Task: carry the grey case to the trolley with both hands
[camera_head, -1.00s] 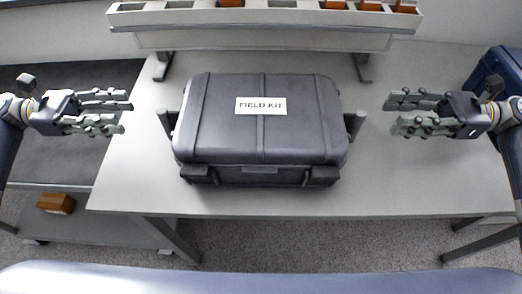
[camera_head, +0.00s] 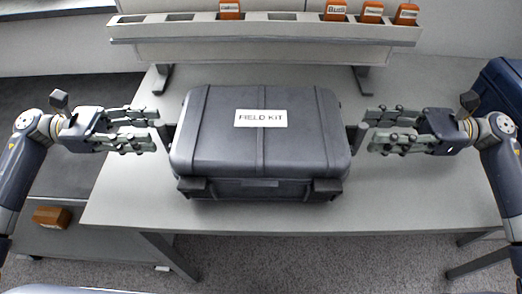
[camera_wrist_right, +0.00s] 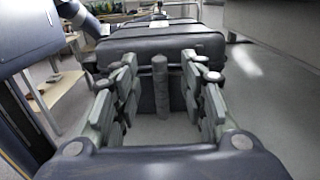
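The grey case (camera_head: 262,160), labelled "FIELD KIT", lies closed and flat on the table (camera_head: 270,223). Its left handle (camera_head: 168,136) and right handle (camera_head: 355,138) stick out at its sides. My left gripper (camera_head: 156,131) is open, its fingertips close to the left handle. My right gripper (camera_head: 369,131) is open beside the right handle. In the right wrist view, the upright handle bar (camera_wrist_right: 160,86) shows centred between the spread fingers, with a gap on both sides. A dark-topped unit (camera_head: 75,90) stands left of the table; I cannot tell whether it is the trolley.
A raised rack (camera_head: 265,36) with several orange bins runs behind the case. A brown box (camera_head: 51,216) sits low at the left. A dark blue container (camera_head: 503,85) is at the right edge. The tabletop in front of the case is clear.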

